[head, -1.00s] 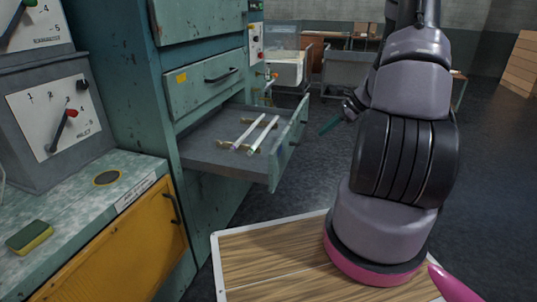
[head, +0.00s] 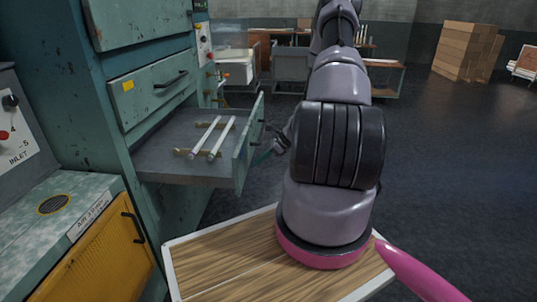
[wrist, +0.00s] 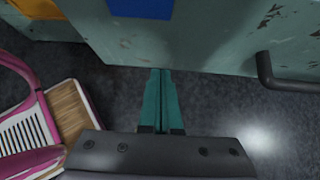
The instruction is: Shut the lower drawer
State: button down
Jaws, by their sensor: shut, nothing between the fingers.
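The lower drawer (head: 160,163) is a grey tray with a teal front, pulled well out of the cabinet in the head view. Two pale glass tubes (head: 206,136) lie in it on small brass rests. In the wrist view the teal drawer front (wrist: 205,40) fills the top, with a dark bar handle (wrist: 264,70) at right. My gripper (wrist: 160,72) has its teal fingers together and empty, tips at or very near the lower edge of that front; contact cannot be told. In the head view my gripper (head: 262,156) is partly hidden behind my arm, just right of the front.
A closed upper drawer (head: 152,88) sits above in the teal cabinet. A yellow-fronted bench (head: 95,262) stands at lower left. Carts and tables (head: 290,68) and stacked boxes (head: 466,52) are at the back. Dark floor (head: 450,170) is clear to the right.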

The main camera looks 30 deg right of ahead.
aim_at(244, 164)
jog(key=shift+w+a+r, duration=0.1)
jog(key=shift+w+a, duration=0.35)
jog(key=shift+a, duration=0.25)
jog(key=shift+w+a+r, duration=0.1)
jog(key=shift+w+a, duration=0.35)
jog(key=shift+a, duration=0.2)
jog(key=shift+a, duration=0.1)
